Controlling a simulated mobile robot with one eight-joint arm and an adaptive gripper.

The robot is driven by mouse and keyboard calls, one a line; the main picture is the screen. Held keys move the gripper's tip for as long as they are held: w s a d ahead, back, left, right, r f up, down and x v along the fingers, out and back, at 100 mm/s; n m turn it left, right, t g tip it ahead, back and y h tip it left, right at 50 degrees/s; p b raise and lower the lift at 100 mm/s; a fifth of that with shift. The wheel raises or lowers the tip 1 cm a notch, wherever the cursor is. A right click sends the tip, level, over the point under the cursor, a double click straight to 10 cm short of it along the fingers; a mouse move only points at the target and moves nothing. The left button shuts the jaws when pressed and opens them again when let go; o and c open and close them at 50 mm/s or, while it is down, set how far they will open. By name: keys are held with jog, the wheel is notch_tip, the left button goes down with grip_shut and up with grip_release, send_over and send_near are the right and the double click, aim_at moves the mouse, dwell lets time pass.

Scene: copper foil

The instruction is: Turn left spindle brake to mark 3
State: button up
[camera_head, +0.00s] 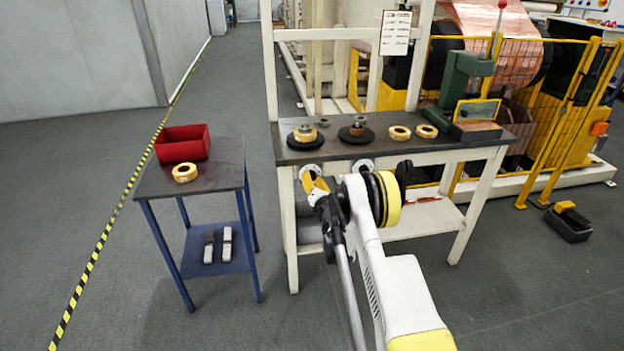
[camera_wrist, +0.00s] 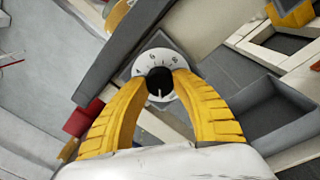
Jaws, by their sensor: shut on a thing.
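The left spindle brake is a dial with a white numbered disc (camera_wrist: 152,59) and a black knob (camera_wrist: 160,82), fixed to the bench's front edge. In the head view the left dial (camera_head: 304,170) is partly hidden by my gripper (camera_head: 313,184). In the wrist view my gripper (camera_wrist: 160,84) has its yellow fingers on both sides of the black knob, shut on it. A white pointer line on the knob points toward the bottom of that picture. A 6 shows near the top of the disc; the 3 cannot be made out. The right dial (camera_head: 363,165) sits further right.
The dark bench top (camera_head: 460,143) carries a left spindle with a yellow roll (camera_head: 305,133), a right spindle (camera_head: 357,131), two loose yellow rings (camera_head: 399,132) and a green press (camera_head: 460,85). A blue side table (camera_head: 222,178) with a red bin (camera_head: 182,143) stands left.

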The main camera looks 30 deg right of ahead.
jog(key=m, duration=0.4)
grip_shut()
jog(key=m, duration=0.4)
jog(key=shift+t+h, duration=0.3)
jog(key=shift+h, duration=0.1)
jog(key=m, duration=0.4)
jog(key=shift+m, duration=0.4)
jog(key=shift+m+h, duration=0.4)
jog(key=shift+m, duration=1.3)
jog(key=o, duration=1.2)
grip_release()
jog(key=shift+f, duration=0.1)
